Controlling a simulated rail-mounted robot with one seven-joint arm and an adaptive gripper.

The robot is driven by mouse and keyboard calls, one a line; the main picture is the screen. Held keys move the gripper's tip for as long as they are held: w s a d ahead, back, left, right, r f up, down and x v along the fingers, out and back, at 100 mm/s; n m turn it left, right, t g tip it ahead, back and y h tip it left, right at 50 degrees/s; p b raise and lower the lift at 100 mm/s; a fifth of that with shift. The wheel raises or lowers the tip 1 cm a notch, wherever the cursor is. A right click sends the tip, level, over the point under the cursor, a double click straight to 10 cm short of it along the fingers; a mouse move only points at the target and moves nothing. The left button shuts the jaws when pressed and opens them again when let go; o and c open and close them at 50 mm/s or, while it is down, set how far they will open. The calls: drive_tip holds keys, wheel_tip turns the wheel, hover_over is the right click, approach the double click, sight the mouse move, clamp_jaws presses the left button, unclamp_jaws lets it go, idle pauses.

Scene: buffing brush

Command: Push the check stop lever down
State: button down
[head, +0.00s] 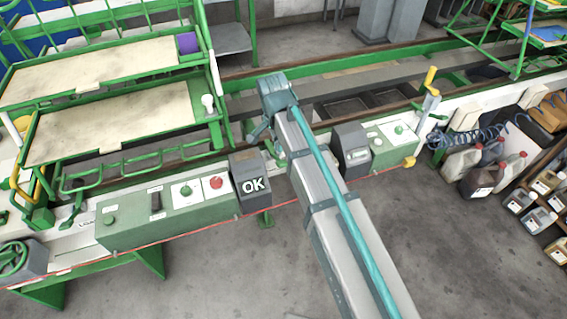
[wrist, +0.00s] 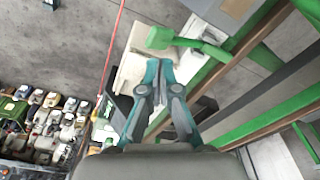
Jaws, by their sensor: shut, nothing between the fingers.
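My gripper (head: 259,132) is at the far end of my arm in the head view, above the bench between the OK box and the grey box to its right. It also shows in the wrist view (wrist: 159,65), with its fingers together and nothing held. A green lever-like part (wrist: 160,38) lies just beyond the fingertips there; contact cannot be told. A yellow-handled upright lever (head: 430,80) stands at the right of the bench in the head view, well apart from my gripper. No label shows which part is the check stop lever.
A grey box (head: 352,150) and a second button box (head: 395,142) are at right. Green racks (head: 110,120) stand behind at left.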

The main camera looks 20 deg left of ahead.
sight(281, 163)
drive_tip(key=shift+f, duration=0.1)
drive_tip(key=shift+w+d+f+b, duration=0.1)
drive_tip(key=shift+w+f+b, duration=0.05)
drive_tip(key=shift+f+b, duration=1.4)
drive_tip(key=shift+w+d+f+b, duration=0.15)
drive_tip(key=shift+f+b, duration=0.9)
drive_tip(key=shift+f, duration=0.85)
drive_tip(key=shift+f+b, duration=0.5)
drive_tip(key=shift+f, duration=1.15)
drive_tip(key=s, duration=0.1)
drive_tip(key=s+a+r+p, duration=0.1)
drive_tip(key=shift+s+a, duration=0.2)
drive_tip(key=shift+s, duration=0.15)
drive_tip(key=shift+r, duration=0.15)
wheel_tip(281, 163, up, 12)
drive_tip(key=s, duration=0.1)
drive_tip(key=shift+a, duration=0.25)
